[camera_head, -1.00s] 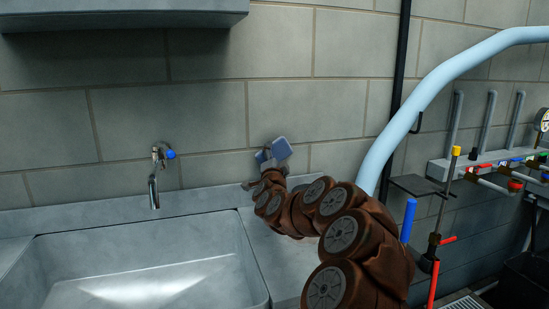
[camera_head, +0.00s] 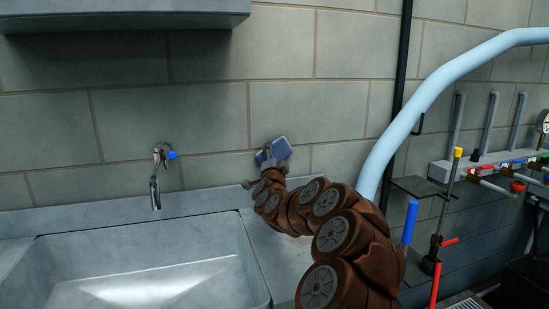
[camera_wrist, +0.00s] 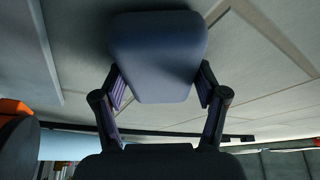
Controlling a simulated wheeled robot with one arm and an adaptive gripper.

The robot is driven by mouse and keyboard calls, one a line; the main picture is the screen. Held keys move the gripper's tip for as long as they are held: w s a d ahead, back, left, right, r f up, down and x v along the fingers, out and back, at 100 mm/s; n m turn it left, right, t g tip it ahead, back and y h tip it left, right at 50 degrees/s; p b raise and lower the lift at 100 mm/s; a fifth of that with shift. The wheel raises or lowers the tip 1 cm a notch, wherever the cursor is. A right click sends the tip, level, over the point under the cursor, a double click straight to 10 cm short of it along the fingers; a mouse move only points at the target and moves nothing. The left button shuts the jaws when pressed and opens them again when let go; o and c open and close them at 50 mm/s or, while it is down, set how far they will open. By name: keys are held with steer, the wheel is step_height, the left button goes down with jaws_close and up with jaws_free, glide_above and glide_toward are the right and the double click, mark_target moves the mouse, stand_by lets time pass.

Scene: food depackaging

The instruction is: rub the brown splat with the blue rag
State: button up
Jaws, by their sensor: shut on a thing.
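The blue rag (camera_head: 281,148) looks like a flat, rounded blue pad and is held up close to the tiled wall. It also shows in the wrist view (camera_wrist: 158,60), between my two fingers and in front of a pale tiled surface. My gripper (camera_head: 268,160) is shut on the rag, at the wall above the counter to the right of the sink; its fingers show in the wrist view (camera_wrist: 160,88) on either side of the rag. I cannot tell whether the rag touches the wall.
A metal sink (camera_head: 150,225) with a tap (camera_head: 156,175) is at the left. A grey cabinet (camera_head: 120,14) hangs above it. A thick light-blue pipe (camera_head: 440,85) rises right of my arm. Valves and pipes (camera_head: 490,165) line the right wall. The wall above the rag is clear.

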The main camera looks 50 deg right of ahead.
mark_target(285, 155)
steer(key=shift+d, duration=0.1)
steer(key=shift+s+d+f+b, duration=0.15)
steer(key=shift+s+d+b, duration=0.45)
steer(key=shift+b, duration=0.4)
steer(key=shift+s+d+b, duration=0.25)
steer(key=shift+d+b, duration=0.25)
steer(key=shift+d, duration=0.05)
steer(key=shift+s+d+b, duration=0.2)
steer(key=shift+d+b, duration=0.25)
steer(key=shift+d, duration=0.05)
steer(key=shift+w, duration=0.1)
steer(key=shift+w+a+r, duration=0.1)
steer(key=shift+r, duration=0.1)
steer(key=shift+w+a+f+p, duration=0.15)
steer(key=shift+w+a, duration=0.2)
steer(key=shift+a, duration=0.25)
steer(key=shift+w+a+r+p, duration=0.1)
steer(key=shift+w+a+p, duration=0.1)
steer(key=shift+w+a, duration=0.25)
steer(key=shift+w+a+f+p, duration=0.15)
steer(key=shift+w+a, duration=0.1)
steer(key=shift+a, duration=0.45)
steer(key=shift+r, duration=0.1)
steer(key=shift+s+a, duration=0.1)
